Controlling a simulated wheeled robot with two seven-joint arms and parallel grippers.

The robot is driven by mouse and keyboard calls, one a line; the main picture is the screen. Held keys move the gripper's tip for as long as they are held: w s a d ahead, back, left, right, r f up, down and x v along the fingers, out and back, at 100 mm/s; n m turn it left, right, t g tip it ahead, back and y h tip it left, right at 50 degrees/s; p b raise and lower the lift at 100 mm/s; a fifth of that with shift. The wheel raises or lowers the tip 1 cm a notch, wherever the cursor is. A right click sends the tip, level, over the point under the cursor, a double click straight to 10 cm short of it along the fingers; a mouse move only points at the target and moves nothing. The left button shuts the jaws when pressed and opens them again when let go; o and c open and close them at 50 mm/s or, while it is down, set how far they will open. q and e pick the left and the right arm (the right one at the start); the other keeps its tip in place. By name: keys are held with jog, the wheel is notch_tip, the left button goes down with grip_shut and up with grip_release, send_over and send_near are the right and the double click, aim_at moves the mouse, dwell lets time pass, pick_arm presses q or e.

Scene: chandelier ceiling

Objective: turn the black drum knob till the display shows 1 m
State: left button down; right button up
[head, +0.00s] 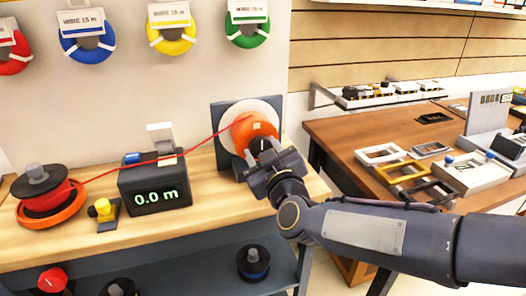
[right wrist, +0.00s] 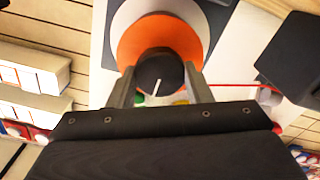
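The black drum knob (right wrist: 160,72) with a white pointer line sits at the centre of the orange drum (right wrist: 150,38). In the head view the drum (head: 254,131) stands upright at the bench's right end, with a red wire on it. My right gripper (right wrist: 160,78) has one finger on each side of the knob, very close to it; whether they touch is unclear. In the head view my right gripper (head: 268,162) partly covers the knob. The display (head: 156,197) on the black box reads 0.0 m. My left gripper is out of view.
The red wire runs from a spool (head: 45,190) at the left, over the black box, to the drum. A yellow-knobbed part (head: 104,209) stands beside the box. A brown table (head: 340,131) with frames and devices is at the right. Coloured wire coils hang on the wall.

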jog(key=c, duration=0.4)
jog(key=shift+m, duration=0.3)
jog(key=m+b, duration=0.2)
jog(key=m, duration=0.3)
jog(key=shift+f, duration=0.1)
jog(key=m+b, duration=0.2)
jog(key=m, duration=0.4)
jog(key=shift+m, duration=0.4)
jog(key=m+b, duration=0.2)
jog(key=m, duration=0.1)
jog(key=shift+m, duration=0.3)
jog(key=m+b, duration=0.4)
jog(key=m, duration=0.5)
jog(key=shift+m, duration=0.3)
